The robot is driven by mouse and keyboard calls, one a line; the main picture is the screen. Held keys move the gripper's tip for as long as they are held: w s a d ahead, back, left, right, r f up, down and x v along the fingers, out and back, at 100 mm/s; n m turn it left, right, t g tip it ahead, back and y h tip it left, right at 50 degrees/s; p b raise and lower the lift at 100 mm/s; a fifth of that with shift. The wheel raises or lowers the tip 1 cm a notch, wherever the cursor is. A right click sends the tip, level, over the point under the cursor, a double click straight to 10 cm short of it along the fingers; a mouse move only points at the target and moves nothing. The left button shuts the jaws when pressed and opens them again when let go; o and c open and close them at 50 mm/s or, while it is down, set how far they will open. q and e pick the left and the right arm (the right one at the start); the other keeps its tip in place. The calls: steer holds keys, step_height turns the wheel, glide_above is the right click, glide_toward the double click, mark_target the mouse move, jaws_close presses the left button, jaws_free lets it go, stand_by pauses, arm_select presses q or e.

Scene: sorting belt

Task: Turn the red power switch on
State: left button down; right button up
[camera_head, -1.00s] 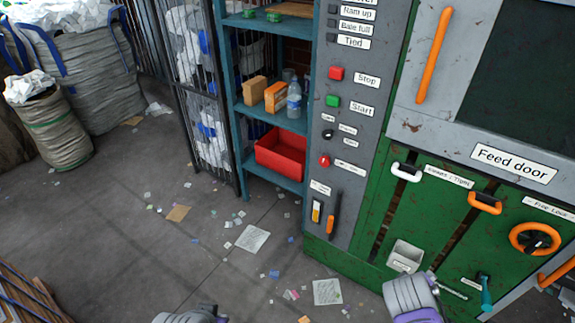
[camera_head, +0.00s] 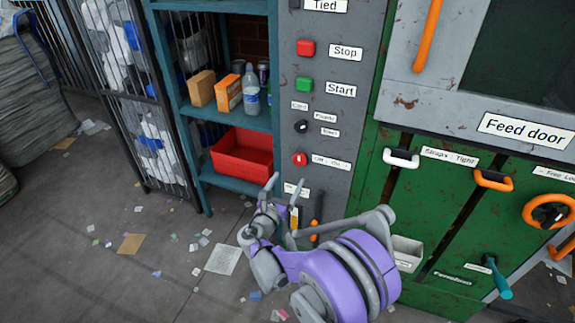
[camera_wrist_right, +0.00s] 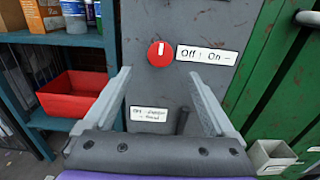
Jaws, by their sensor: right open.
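The red power switch (camera_head: 300,159) is a round red knob on the grey control panel, beside a white "Off : On" label (camera_head: 331,163). It also shows in the right wrist view (camera_wrist_right: 160,54), where its white mark stands nearly upright. My right gripper (camera_head: 284,190) is in front of the panel, below the knob. It also shows in the right wrist view (camera_wrist_right: 158,76), where its two fingers are spread wide and empty. There the knob appears just beyond and above the gap between the fingertips, apart from both. My left gripper is not in view.
The panel also carries a red Stop button (camera_head: 306,48), a green Start button (camera_head: 305,84) and a black knob (camera_head: 301,127). A blue shelf (camera_head: 226,185) with a red bin (camera_head: 242,168) stands to the left. The green machine front with orange handles is to the right.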

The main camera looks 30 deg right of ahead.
mark_target(299, 162)
steer(key=x, duration=0.9)
steer(key=shift+s, duration=0.1)
steer(key=c, duration=1.4)
